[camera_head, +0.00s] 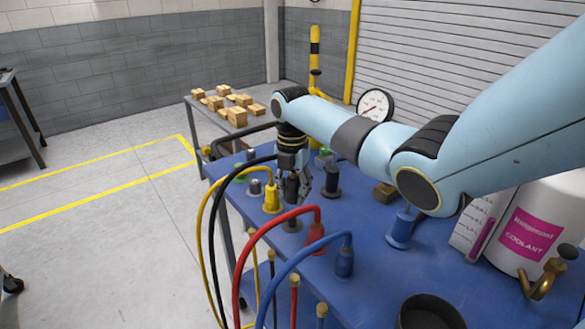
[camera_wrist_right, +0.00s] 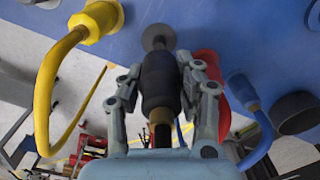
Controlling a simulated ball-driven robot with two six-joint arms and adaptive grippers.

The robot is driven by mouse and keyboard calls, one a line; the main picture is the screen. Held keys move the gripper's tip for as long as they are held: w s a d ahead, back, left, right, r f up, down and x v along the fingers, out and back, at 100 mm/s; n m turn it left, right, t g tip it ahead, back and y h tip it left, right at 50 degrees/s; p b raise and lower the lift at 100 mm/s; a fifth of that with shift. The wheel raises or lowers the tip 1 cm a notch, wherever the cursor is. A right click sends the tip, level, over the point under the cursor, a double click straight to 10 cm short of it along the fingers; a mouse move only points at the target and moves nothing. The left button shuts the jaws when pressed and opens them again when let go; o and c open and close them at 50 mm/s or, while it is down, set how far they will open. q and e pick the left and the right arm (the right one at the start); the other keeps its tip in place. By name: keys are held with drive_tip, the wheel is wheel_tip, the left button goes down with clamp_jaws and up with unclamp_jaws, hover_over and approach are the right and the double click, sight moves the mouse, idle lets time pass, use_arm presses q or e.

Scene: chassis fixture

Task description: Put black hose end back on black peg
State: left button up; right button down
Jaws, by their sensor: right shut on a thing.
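My right gripper (camera_head: 304,178) comes down over the blue table and is shut on the black hose end (camera_head: 291,187). In the wrist view the gripper (camera_wrist_right: 161,76) has its fingers on both sides of the dark hose end (camera_wrist_right: 160,88). A grey-black peg with a round base (camera_head: 292,225) shows just below the hose end in the head view. In the wrist view the round grey peg (camera_wrist_right: 158,36) lies just beyond the hose end's tip, roughly in line with it. I cannot tell whether they touch. The black hose (camera_head: 213,215) loops down to the left. My left gripper is not in view.
Close by stand the yellow hose end (camera_head: 271,200) at left, and red (camera_head: 308,215) and blue (camera_head: 344,262) ones at right. A black spool-like fitting (camera_head: 331,183) is behind. A blue spool (camera_head: 401,229), coolant jug (camera_head: 535,235) and black cup (camera_head: 430,312) stand further right.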

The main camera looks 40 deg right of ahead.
sight(292, 218)
drive_tip(key=shift+a, duration=0.1)
drive_tip(key=shift+f+b, duration=0.85)
wheel_tip(292, 218, down, 3)
drive_tip(key=b, duration=0.3)
drive_tip(key=shift+r, duration=0.25)
drive_tip(key=shift+a+p, duration=0.1)
drive_tip(key=shift+p, duration=0.25)
drive_tip(key=shift+p, duration=0.45)
drive_tip(key=shift+f, duration=0.1)
drive_tip(key=shift+f+b, duration=1.1)
drive_tip(key=shift+f, duration=0.25)
drive_tip(key=shift+f+b, duration=0.3)
drive_tip(key=shift+f, duration=0.15)
